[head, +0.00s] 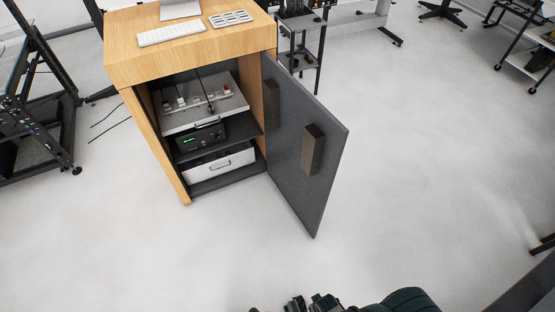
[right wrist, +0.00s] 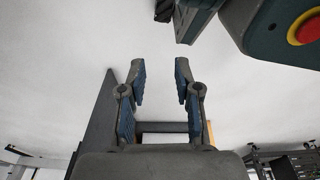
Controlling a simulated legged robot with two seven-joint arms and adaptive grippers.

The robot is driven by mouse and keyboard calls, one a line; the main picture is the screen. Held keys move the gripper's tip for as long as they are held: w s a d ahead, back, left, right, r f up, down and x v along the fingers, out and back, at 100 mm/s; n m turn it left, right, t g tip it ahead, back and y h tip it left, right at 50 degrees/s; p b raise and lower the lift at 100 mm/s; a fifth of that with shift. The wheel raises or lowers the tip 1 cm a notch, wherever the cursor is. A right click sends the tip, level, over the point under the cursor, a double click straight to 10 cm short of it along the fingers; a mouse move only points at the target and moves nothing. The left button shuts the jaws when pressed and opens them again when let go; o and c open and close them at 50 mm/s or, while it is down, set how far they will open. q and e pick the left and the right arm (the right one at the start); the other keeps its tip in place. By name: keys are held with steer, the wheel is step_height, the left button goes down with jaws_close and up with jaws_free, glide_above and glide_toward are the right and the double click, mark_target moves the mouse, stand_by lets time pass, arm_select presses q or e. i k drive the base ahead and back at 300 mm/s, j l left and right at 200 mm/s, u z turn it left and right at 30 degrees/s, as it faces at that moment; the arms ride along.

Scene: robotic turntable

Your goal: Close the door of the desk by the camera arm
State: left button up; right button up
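The desk (head: 190,62) is a light wood cabinet. Its dark grey door (head: 290,180) stands wide open, joined at the right side of the opening and swung out toward me and to the right. Two dark blocks sit on the door's visible face. In the right wrist view the door (right wrist: 95,125) appears as a dark panel left of the fingers. My right gripper (right wrist: 160,75) is open, with nothing between its fingertips and apart from the door. In the head view, only dark parts of it show at the bottom edge. My left gripper is not in view.
Inside the desk are a control panel (head: 205,103), a black unit with a green display (head: 201,139) and a silver drawer (head: 219,165). A keyboard (head: 171,33) lies on top. A black frame (head: 50,110) stands left. Floor in front is clear.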

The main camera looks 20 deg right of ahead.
mark_target(306, 143)
steer(key=l+u, duration=0.4)
steer(key=i+l+u, duration=0.1)
steer(key=u, duration=0.35)
steer(key=l+u, duration=0.4)
steer(key=k+l, duration=0.1)
steer(key=l, duration=1.1)
steer(key=k+l, duration=0.15)
steer(key=l, duration=0.45)
steer(key=k+l, duration=0.1)
steer(key=l, duration=1.1)
steer(key=k, duration=0.05)
